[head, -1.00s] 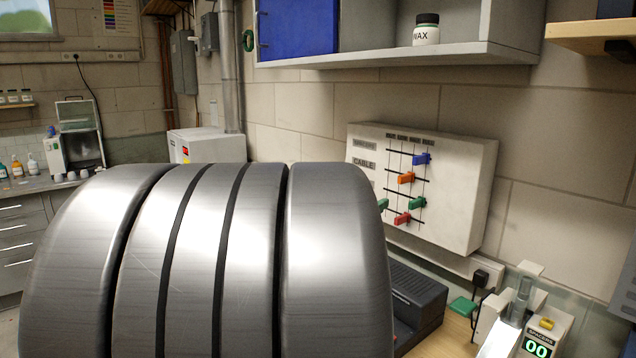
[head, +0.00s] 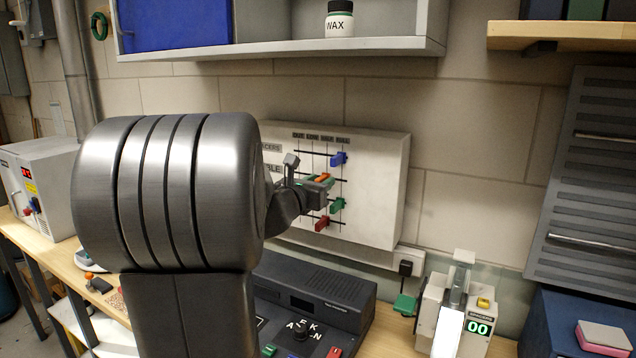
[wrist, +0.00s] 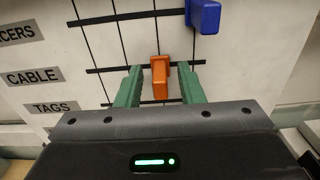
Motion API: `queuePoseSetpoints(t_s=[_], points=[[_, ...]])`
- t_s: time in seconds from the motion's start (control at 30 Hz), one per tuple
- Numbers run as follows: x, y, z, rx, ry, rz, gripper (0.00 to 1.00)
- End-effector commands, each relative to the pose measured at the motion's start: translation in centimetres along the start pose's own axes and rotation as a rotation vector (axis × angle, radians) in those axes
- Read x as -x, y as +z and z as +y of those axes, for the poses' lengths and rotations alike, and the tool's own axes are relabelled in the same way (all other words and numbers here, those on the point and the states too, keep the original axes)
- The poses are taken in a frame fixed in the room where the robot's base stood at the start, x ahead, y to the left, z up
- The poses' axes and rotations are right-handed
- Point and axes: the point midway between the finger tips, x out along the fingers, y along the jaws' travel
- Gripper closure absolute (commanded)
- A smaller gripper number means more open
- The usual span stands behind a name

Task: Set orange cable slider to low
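The white slider panel (head: 375,180) hangs on the wall, with rows labelled on its left and a column header on top. The orange cable slider (wrist: 160,77) sits on the CABLE row, at the third upright line from the left in the wrist view. It also shows partly in the head view (head: 322,177), behind my gripper. My gripper (wrist: 160,84) has green fingers, one on each side of the orange slider, with small gaps visible on both sides. It is open at the panel face. How deep the fingers reach is hard to tell.
A blue slider (wrist: 204,15) is up and right of the orange one. A green slider (head: 337,205) and a red slider (head: 321,224) are below. A shelf (head: 290,48) with a wax jar (head: 339,20) is above. A dark console (head: 320,287) stands below.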

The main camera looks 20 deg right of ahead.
Motion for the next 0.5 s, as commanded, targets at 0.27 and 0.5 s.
queuePoseSetpoints(t_s=[0.27,0.5], points=[[0.02,0.00,0.00,0.000,0.000,0.000,1.00],[0.00,-0.07,0.69,0.001,0.002,-0.001,1.00]])
